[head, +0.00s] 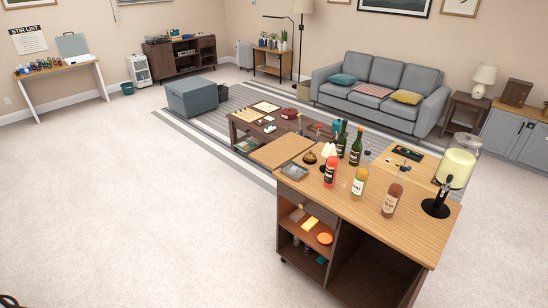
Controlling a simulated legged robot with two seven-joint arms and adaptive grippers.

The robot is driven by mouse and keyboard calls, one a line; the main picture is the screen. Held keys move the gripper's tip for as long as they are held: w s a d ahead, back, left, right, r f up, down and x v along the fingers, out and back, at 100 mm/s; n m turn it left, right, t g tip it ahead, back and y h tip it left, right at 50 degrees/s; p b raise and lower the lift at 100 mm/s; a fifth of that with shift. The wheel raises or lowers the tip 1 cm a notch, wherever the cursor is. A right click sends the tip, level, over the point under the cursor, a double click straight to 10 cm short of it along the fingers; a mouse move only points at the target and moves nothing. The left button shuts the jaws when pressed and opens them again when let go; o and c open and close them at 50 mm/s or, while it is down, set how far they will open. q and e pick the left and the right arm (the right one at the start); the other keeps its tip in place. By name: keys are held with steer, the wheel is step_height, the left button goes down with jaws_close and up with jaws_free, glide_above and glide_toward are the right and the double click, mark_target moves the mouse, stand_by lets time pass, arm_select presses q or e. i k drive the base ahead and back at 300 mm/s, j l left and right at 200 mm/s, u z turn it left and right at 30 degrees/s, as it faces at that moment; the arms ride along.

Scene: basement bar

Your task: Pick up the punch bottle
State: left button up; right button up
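Several bottles stand upright on the wooden bar cart. Toward the front are a red bottle (330,172), a yellow bottle (359,183) and a pinkish-amber bottle (392,199). Two dark green bottles (356,149) stand behind them. The labels are too small to read, so I cannot tell by name which is the punch bottle. Only a small dark piece, probably of my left gripper (9,301), shows at the bottom left corner, far from the bottles. Its fingers cannot be made out. My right gripper is not in view.
The cart top (400,228) also holds a drink dispenser (458,165) at the right and a grey tray (294,171) at the left. Below are open shelves (312,228). A coffee table (240,130) and a sofa (384,80) stand behind. The carpet at the left is clear.

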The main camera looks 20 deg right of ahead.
mark_target(332, 163)
steer(key=i+u, duration=0.25)
steer(key=i, duration=0.85)
steer(key=i+l+z, duration=0.15)
steer(key=i+z, duration=0.2)
steer(key=i, duration=0.4)
steer(key=i+z, duration=0.35)
steer(key=i, duration=0.4)
steer(key=i+j+z, duration=0.3)
steer(key=i, duration=0.45)
steer(key=z, duration=0.45)
steer(key=i+z, duration=0.1)
steer(key=z, duration=0.35)
steer(key=j+z, duration=0.1)
steer(key=z, duration=0.3)
steer(key=i+z, duration=0.1)
steer(key=z, duration=0.35)
steer(key=j+z, duration=0.15)
steer(key=z, duration=0.3)
